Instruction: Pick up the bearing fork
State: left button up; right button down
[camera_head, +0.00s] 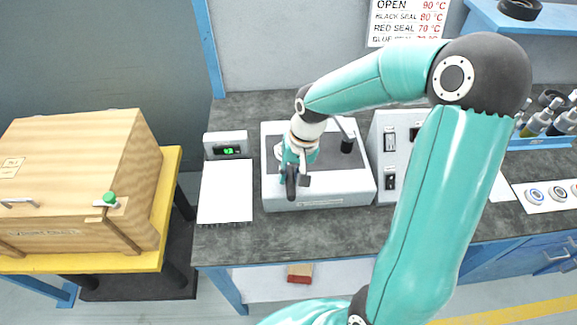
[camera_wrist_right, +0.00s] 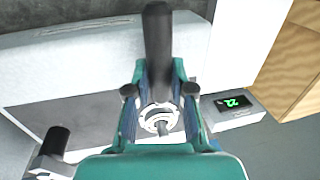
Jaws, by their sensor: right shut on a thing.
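My right gripper (camera_head: 294,178) is over the front of the light grey machine on the bench. It is shut on a dark, rounded handle, which I take to be the bearing fork (camera_head: 291,184). In the right wrist view the handle of the bearing fork (camera_wrist_right: 157,45) sticks out beyond the fingertips of the right gripper (camera_wrist_right: 160,92). A metal ring-like part shows between the fingers, nearer the palm. The rest of the fork is hidden, and I cannot tell if it touches the machine. My left gripper is not in view.
The grey machine (camera_head: 335,190) has a dark knob (camera_head: 347,146) on a post. A white sheet (camera_head: 226,190) and a small green display (camera_head: 226,146) lie left of it. A control box (camera_head: 388,160) stands right. A wooden crate (camera_head: 80,180) is on a yellow-topped stand. The bench front is clear.

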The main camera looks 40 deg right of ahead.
aim_at(290, 174)
jog(key=shift+r, duration=0.1)
jog(key=shift+w+r, duration=0.1)
jog(key=shift+r, duration=0.7)
notch_tip(290, 174, up, 18)
jog(key=shift+r, duration=0.15)
